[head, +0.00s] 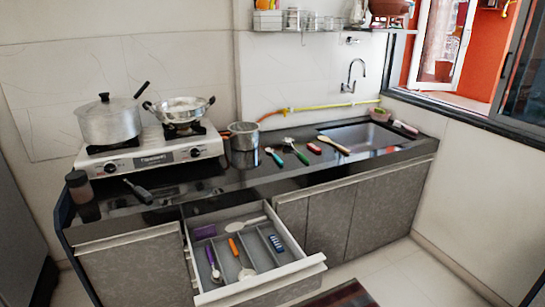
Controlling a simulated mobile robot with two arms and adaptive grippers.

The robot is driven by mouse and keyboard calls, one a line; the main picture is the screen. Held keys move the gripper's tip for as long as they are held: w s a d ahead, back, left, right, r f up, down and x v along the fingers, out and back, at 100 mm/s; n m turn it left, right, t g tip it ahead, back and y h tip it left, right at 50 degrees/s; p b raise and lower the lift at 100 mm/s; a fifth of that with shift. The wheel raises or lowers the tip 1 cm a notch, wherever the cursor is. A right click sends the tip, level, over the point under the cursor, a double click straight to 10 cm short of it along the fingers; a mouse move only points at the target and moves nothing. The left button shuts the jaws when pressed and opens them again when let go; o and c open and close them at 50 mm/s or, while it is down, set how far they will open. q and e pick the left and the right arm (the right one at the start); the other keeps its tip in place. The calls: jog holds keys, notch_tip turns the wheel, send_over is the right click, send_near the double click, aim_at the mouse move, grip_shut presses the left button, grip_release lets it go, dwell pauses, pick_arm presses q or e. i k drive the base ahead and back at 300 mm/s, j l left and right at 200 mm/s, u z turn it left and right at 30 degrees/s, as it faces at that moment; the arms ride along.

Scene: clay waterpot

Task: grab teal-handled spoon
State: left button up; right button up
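Two spoons with pale heads lie side by side on the dark countertop, between the stove and the sink. The left one has a blue-teal handle (277,160); the right one has a greener handle (301,157). At this size I cannot tell for sure which is the teal-handled spoon. Both heads point toward the wall, and both handles point toward the counter's front edge. Nothing covers them. Neither of my grippers is in view.
A red item (314,148) and a wooden spoon (334,144) lie right of them, before the sink (362,136). A steel pot (244,136) stands to their left, beside the stove (150,153). Below, an open drawer (296,269) with several utensils juts out from the counter.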

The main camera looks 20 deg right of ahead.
aim_at(275, 156)
jog(key=u, duration=0.5)
jog(key=i+l+u, duration=0.1)
jog(key=l+u, duration=0.3)
jog(key=l, duration=0.3)
jog(key=l+u, duration=0.45)
jog(key=l, duration=0.25)
jog(key=k+l+u, duration=0.15)
jog(key=l+u, duration=0.25)
jog(key=l, duration=0.3)
